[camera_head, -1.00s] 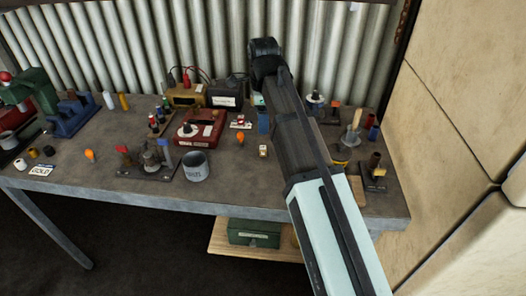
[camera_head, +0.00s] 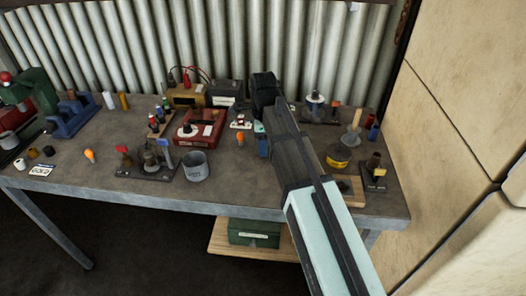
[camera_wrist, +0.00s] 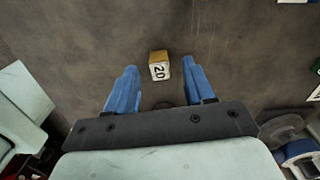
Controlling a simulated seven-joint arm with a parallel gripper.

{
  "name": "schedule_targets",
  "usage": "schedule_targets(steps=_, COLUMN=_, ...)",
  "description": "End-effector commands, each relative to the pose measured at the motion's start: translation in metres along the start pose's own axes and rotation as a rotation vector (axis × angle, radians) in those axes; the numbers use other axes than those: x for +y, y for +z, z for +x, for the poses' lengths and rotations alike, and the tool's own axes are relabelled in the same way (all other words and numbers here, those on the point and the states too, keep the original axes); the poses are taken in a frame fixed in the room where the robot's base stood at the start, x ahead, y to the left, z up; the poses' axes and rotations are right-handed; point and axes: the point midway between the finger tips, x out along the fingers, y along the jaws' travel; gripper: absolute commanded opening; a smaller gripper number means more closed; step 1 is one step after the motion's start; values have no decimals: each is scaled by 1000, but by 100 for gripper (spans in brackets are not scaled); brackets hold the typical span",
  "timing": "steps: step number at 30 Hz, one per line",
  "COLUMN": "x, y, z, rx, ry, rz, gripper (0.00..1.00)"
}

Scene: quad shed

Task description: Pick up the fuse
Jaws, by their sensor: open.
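A small tan block with a white face marked "20" (camera_wrist: 159,66), which looks like the fuse, lies on the bench in the wrist view.
An orange bulb-like piece (camera_head: 240,139) and a grey cup (camera_head: 195,166) stand left of my gripper. A red device (camera_head: 200,127) is behind them. A yellow tin (camera_head: 337,157) and a wooden board (camera_head: 351,190) lie to the right. The bench front is fairly clear.

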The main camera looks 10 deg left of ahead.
Motion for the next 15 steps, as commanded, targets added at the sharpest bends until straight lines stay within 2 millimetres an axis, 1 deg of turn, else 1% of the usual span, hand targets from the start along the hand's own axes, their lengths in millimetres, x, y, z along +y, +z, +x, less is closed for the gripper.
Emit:
schedule_targets(steps=1, x=1, y=0, z=7, rx=1, ry=2, rz=0, gripper=53)
schedule_targets(steps=3, x=1, y=0, z=14, rx=0, ry=1, rz=0, gripper=53)
schedule_targets(steps=6, x=0, y=0, z=21, rx=0, ry=1, rz=0, gripper=53)
schedule_targets(steps=13, x=0, y=0, z=22, rx=0, ry=0, rz=0, gripper=53)
schedule_targets(steps=15, x=0, y=0, z=22, rx=0, ry=0, rz=0, gripper=47)
